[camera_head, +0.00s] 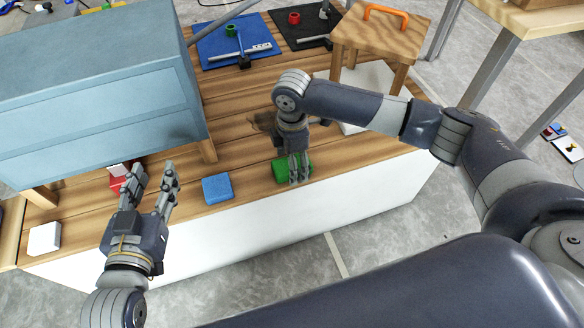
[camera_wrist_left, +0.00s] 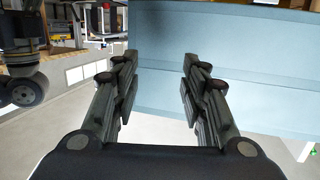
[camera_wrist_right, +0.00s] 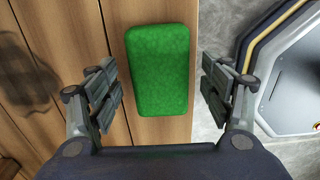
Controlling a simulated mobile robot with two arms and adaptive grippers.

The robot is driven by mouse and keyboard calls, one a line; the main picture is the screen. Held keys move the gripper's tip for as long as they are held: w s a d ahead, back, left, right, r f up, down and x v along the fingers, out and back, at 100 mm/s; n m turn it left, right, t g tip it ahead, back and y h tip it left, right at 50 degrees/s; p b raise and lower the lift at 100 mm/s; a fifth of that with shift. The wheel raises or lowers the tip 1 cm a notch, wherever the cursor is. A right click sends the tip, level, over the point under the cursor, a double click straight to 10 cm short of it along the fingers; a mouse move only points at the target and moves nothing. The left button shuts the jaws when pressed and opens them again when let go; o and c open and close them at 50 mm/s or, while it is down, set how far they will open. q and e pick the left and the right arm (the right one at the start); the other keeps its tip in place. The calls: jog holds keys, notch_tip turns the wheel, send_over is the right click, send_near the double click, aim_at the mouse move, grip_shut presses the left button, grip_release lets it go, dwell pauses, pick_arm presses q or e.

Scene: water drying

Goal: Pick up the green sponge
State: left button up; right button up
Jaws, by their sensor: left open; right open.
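The green sponge (camera_head: 281,171) lies on the wooden tabletop near its front edge, partly hidden by my right gripper (camera_head: 297,172). In the right wrist view the sponge (camera_wrist_right: 158,70) lies flat between the two open fingers of my right gripper (camera_wrist_right: 160,95), with a gap on each side. The fingers point down over it; I cannot tell how high above the wood they are. My left gripper (camera_head: 156,178) is open and empty, in front of the blue cabinet at the left. The left wrist view shows its fingers (camera_wrist_left: 160,85) apart with nothing between them.
A blue sponge (camera_head: 217,188) lies left of the green one. The blue cabinet (camera_head: 95,90) stands at the left. A red item (camera_head: 117,184) and white block (camera_head: 44,238) lie near it. A wooden stool (camera_head: 381,35) and blue mat (camera_head: 238,42) are behind. The table's front edge is close.

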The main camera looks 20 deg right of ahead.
jog(key=shift+f, duration=0.4)
pick_arm(q)
jog(key=shift+w+d+r+t, duration=0.1)
jog(key=shift+r+t, duration=0.15)
jog(key=shift+r, duration=0.2)
jog(key=shift+w+d+r+t, duration=0.1)
jog(key=shift+r+t, duration=0.15)
jog(key=shift+r, duration=0.15)
pick_arm(e)
jog(key=c, duration=1)
jog(key=shift+o, duration=0.2)
